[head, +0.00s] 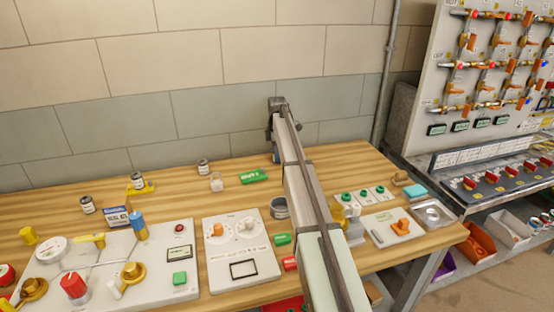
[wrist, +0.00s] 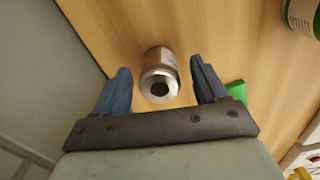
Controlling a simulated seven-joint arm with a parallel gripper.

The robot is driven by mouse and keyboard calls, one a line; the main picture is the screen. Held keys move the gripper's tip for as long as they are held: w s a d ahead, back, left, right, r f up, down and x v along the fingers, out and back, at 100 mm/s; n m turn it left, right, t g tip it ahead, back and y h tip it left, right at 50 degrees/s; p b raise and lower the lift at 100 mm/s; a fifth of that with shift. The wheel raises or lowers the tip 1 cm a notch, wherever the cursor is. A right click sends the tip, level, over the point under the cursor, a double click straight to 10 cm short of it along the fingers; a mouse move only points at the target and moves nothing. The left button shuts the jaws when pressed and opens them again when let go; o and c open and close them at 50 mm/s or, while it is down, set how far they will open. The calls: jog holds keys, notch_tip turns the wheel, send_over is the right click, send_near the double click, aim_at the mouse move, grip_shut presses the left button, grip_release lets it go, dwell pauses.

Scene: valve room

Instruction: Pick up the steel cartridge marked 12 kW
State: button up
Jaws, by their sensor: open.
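In the wrist view a steel cartridge (wrist: 160,74) with a bright metal end and a dark round hole shows between the two blue fingers of my gripper (wrist: 160,64). The fingers are open, one on each side, with a gap to the cartridge on both sides. Its marking cannot be read. In the head view my arm reaches to the back of the bench, and a blue finger (head: 276,157) shows beside it; the cartridge there is hidden. Similar small labelled cylinders stand at the left (head: 87,204), on a yellow holder (head: 137,181) and near the wall (head: 203,167); their labels are unreadable.
A green block (head: 253,176) lies left of my arm; a green piece (wrist: 237,91) shows beside the right finger. A white-and-green can (wrist: 302,17) is in the wrist view's upper right corner. Panels with knobs (head: 240,247) crowd the bench front. The wall (head: 225,115) is close behind.

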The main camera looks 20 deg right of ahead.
jog(key=shift+f, duration=0.8)
jog(key=shift+c, duration=0.5)
jog(key=c, duration=1.2)
jog(key=shift+c, duration=0.2)
